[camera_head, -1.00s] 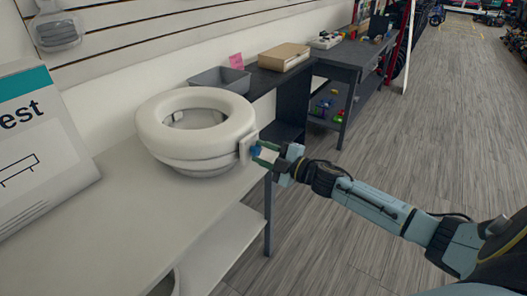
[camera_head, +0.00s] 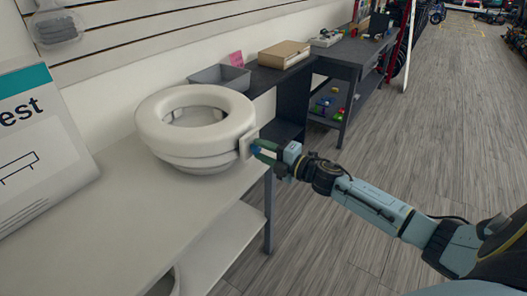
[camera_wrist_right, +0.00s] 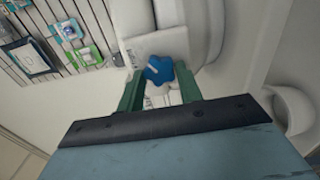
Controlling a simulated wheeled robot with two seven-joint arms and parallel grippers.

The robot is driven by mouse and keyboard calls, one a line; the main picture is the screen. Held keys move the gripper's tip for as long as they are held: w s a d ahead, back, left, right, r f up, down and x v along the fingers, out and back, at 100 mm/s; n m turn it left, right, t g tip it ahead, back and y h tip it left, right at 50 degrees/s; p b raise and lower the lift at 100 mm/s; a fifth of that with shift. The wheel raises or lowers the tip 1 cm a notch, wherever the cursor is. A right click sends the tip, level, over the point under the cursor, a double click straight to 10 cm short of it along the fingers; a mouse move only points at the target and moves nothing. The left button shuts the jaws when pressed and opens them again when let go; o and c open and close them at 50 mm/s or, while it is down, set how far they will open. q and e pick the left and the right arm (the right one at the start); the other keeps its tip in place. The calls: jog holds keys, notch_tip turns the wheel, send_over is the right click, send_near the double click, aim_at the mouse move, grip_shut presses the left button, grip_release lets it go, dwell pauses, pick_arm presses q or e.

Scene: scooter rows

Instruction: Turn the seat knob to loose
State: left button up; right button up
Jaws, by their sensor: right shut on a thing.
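The seat (camera_head: 165,150) is a white ring-shaped body standing on the pale bench. A small white plate (camera_head: 246,143) sticks out on its right side. The blue seat knob (camera_wrist_right: 159,70) sits on this plate and has a lobed edge and a white mark. My right gripper (camera_head: 263,150) reaches the plate from the right and is shut on the knob. In the right wrist view its two green fingers stand on either side of the knob, which hides little. The knob is mostly hidden by the fingers in the head view. My left gripper is out of view.
The pale bench (camera_head: 120,225) has bare top in front of the seat. A sign (camera_head: 45,150) stands at its left. A grey bin (camera_head: 221,77) and a cardboard box (camera_head: 284,54) lie behind the seat. The wooden floor (camera_head: 400,160) at right is open.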

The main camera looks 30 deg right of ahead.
jog(key=o, duration=1)
jog(key=shift+s+d, duration=0.15)
jog(key=shift+s, duration=0.3)
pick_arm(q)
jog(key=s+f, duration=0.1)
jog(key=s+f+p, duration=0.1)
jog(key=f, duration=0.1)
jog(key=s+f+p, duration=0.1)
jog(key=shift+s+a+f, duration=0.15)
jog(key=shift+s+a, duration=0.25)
pick_arm(e)
jog(key=v, duration=1.2)
jog(key=shift+s, duration=0.2)
